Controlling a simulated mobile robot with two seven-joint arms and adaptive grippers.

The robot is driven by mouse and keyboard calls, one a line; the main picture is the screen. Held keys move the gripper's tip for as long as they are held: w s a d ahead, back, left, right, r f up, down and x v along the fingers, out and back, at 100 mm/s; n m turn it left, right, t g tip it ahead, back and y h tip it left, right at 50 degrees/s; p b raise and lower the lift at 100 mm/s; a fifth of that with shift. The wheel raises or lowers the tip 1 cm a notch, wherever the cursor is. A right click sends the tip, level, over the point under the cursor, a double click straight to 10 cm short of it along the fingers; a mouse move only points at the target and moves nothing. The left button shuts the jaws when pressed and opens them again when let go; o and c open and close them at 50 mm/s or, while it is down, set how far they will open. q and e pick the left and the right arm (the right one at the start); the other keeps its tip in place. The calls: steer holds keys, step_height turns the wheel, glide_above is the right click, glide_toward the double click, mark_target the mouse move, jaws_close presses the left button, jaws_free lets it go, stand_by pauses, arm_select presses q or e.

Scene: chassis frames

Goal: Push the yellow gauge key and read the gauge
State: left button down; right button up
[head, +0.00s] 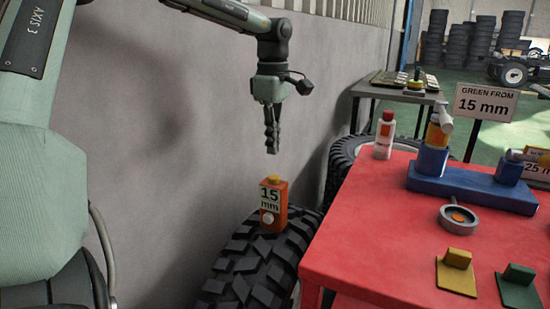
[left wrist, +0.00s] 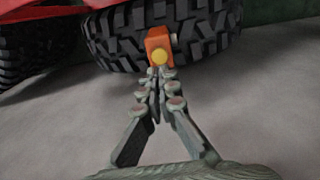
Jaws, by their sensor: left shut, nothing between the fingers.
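An orange gauge (head: 279,218) stands upright on top of a black knobbly tyre (head: 255,262) in the head view. Its front display reads "15 mm", with a pale round button below it. The yellow key (head: 273,179) is on its top. In the left wrist view the orange gauge (left wrist: 157,40) and its yellow key (left wrist: 159,56) are straight beyond my fingertips. My left gripper (head: 273,152) is shut and empty, pointing down above the yellow key, with a visible gap between them. My right gripper is not in view.
A red table (head: 370,220) stands to the right, with a blue holder (head: 475,188), a white-and-red bottle (head: 385,134), and yellow (head: 456,272) and green (head: 519,288) blocks. A sign (head: 485,102) reads "GREEN FROM 15 mm". A grey wall (head: 190,120) is close behind the tyre.

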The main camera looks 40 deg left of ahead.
arm_select(q)
step_height(320, 180, up, 7)
stand_by(0.3)
stand_by(1.0)
